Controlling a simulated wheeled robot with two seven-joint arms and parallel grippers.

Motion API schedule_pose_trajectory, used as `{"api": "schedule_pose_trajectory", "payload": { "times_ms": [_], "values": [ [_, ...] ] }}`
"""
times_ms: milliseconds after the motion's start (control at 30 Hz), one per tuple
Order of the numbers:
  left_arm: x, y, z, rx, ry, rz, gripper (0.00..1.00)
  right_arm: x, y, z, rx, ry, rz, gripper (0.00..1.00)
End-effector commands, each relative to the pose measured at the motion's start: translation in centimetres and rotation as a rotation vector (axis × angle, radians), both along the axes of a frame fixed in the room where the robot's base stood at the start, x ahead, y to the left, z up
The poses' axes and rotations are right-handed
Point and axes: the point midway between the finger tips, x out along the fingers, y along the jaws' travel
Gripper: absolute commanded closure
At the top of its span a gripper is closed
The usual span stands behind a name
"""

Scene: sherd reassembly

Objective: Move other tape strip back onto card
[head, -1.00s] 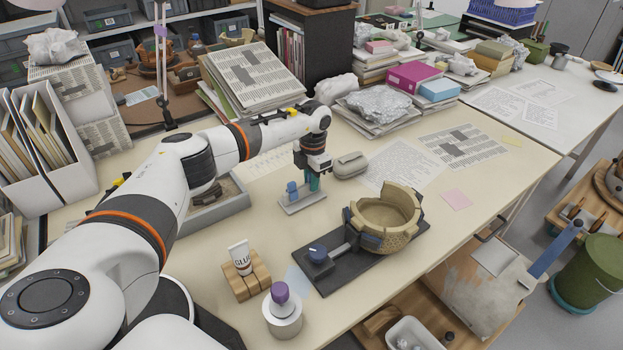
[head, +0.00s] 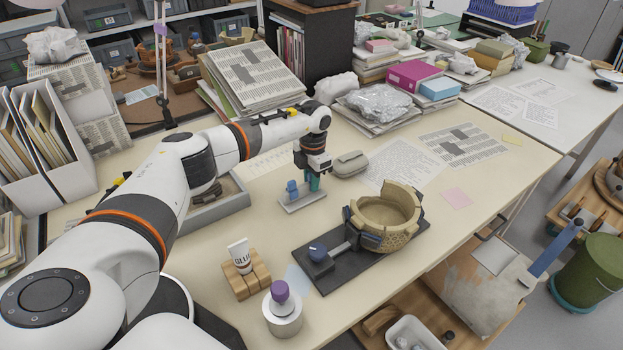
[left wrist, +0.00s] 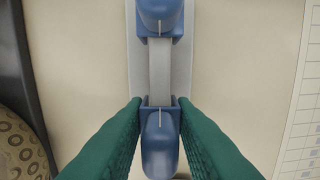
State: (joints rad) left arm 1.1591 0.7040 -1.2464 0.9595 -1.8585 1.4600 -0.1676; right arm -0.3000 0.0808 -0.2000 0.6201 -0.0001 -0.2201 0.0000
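The card (head: 303,202) is a small pale grey plate lying on the table in the head view, and its edge shows in the left wrist view (left wrist: 137,75). A pale grey tape strip (left wrist: 160,75) runs along it between two blue end pieces. The far end piece (left wrist: 160,15) stands free and also shows in the head view (head: 292,190). My left gripper (head: 314,184) points down over the card's right end. Its green fingers (left wrist: 160,104) flank the near blue end piece (left wrist: 160,145), with the tips seeming to touch its sides. My right gripper is out of view.
A grey case (head: 350,164) lies just right of my left gripper. A shallow grey tray (head: 218,208) is to the left. The pot (head: 385,212) on its dark stand (head: 330,272) and a glue tube (head: 240,258) in a wooden block are nearer the front.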

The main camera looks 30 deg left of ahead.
Motion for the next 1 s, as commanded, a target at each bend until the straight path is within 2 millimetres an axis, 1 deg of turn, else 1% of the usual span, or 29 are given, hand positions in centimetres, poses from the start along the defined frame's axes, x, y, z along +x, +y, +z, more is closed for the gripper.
{"api": "schedule_pose_trajectory", "payload": {
  "times_ms": [33,100,133,367,467,567,900,1000],
  "values": [
    [0.0,0.0,0.0,0.000,0.000,0.000,0.68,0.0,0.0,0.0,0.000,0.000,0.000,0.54],
    [0.0,0.0,0.0,0.000,0.000,0.000,0.56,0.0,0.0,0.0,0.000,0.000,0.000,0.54],
    [0.0,0.0,0.0,0.000,0.000,0.000,0.54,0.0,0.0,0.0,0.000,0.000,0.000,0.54],
    [0.0,0.0,0.0,0.000,0.000,0.000,0.54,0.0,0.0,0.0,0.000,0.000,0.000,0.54],
    [0.1,0.0,0.4,-0.001,-0.002,0.000,0.54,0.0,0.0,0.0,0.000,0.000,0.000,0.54],
    [0.2,0.0,1.6,-0.001,-0.004,0.000,0.54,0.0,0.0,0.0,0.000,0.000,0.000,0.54],
    [0.3,-0.1,8.6,-0.001,-0.004,0.000,0.54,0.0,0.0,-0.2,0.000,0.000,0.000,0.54],
    [0.3,-0.1,10.2,0.000,-0.002,0.001,0.54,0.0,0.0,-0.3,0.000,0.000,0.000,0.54]
  ]
}}
